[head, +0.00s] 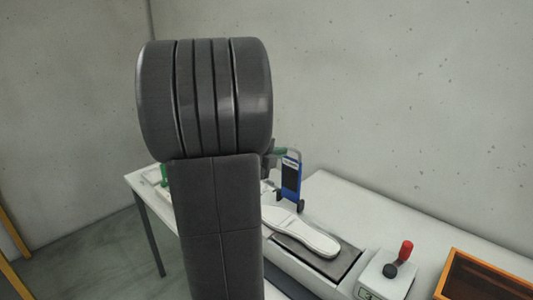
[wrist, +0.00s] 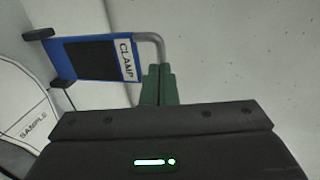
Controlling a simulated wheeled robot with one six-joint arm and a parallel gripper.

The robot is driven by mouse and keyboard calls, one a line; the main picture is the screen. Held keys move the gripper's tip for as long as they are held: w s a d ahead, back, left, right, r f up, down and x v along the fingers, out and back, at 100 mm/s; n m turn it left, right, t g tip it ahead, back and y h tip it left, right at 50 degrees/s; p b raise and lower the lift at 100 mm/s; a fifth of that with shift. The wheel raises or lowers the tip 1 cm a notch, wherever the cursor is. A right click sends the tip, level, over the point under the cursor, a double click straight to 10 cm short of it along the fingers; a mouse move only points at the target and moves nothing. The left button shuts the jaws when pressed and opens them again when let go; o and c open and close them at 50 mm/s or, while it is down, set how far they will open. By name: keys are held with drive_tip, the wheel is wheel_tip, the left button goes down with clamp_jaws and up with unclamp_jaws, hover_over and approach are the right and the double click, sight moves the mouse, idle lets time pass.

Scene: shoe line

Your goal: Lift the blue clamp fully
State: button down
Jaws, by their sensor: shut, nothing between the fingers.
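The blue clamp (head: 291,178) stands upright at the far part of the white bench, beside the pale shoe sole (head: 318,238). It has a grey bar handle on top and black pads at its lower end. In the wrist view the clamp (wrist: 95,60) bears a CLAMP label, and its grey handle bends down to my fingers. My gripper (wrist: 158,72) has its green fingers shut together, at the handle's end with nothing between them. In the head view my gripper (head: 279,151) is partly hidden by my arm, just left of the handle.
The sole rests on a dark pad (head: 335,258). A white box with a red-knobbed lever (head: 405,250) stands at the front right, near an orange-edged tray (head: 447,288). A pale piece marked SAMPLE (wrist: 30,120) lies below the clamp in the wrist view. A wall closes the back.

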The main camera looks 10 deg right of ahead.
drive_tip(key=shift+x, duration=1.05)
drive_tip(key=w+d, duration=0.2)
drive_tip(key=d+p, duration=0.1)
drive_tip(key=shift+w+d+r, duration=0.35)
drive_tip(key=shift+w, duration=0.05)
drive_tip(key=shift+r, duration=0.1)
